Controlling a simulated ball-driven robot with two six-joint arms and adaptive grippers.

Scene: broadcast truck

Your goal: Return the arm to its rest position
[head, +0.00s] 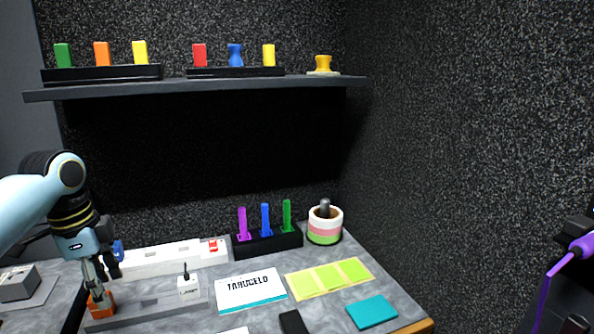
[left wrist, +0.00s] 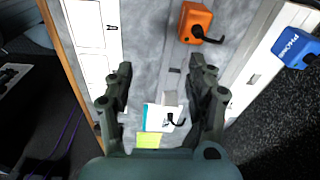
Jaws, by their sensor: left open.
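My left gripper (head: 104,284) points down over the left end of the desk in the head view. It is open, with nothing between its fingers in the left wrist view (left wrist: 161,76). An orange block (head: 101,306) sits beside and below the fingertips in the head view. In the left wrist view the same orange block (left wrist: 195,22), with a dark lever, lies beyond the fingertips, apart from them. A blue block with white lettering (left wrist: 297,47) lies to the right there, and it shows partly hidden behind the gripper in the head view (head: 118,250). My right gripper is not in view.
The desk holds a white block with a black stub (head: 188,290), a lettered card (head: 250,289), a yellow-green mat (head: 303,287), a black holder (head: 268,244) with coloured sticks, a striped roll (head: 325,238) and a teal pad (head: 371,312). A shelf (head: 200,88) hangs above. A purple cable (head: 545,296) hangs right.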

